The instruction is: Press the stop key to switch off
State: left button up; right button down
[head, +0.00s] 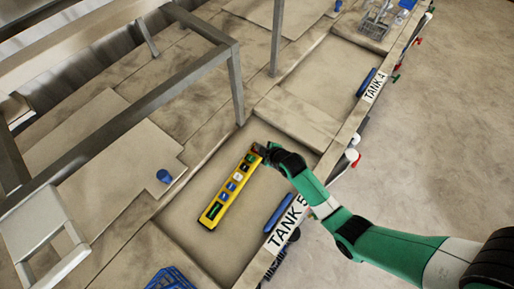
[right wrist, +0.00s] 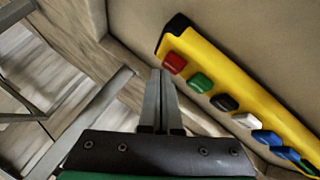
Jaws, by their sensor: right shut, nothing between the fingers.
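A yellow control pendant (head: 214,211) with a row of coloured keys hangs or lies over the Tank 5 opening. In the right wrist view the pendant (right wrist: 240,75) shows a red key (right wrist: 173,63), likely the stop key, at its black end, then green, black, white and blue keys. My right gripper (head: 262,150) is at the pendant's upper end in the head view. In the right wrist view its fingers (right wrist: 160,75) are together and empty, with the tips just beside the red key. I cannot tell whether they touch it. My left gripper is not in view.
The Tank 5 sign (head: 287,226) is on the right rim, and the Tank 4 sign (head: 375,86) is farther along. A grey metal frame (head: 237,85) stands left of the pendant. A blue cup (head: 164,176) and a blue crate (head: 170,279) are nearby. Open floor lies right.

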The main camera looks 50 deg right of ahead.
jog(key=shift+r, duration=0.35)
notch_tip(320, 180, up, 5)
jog(key=p, duration=0.5)
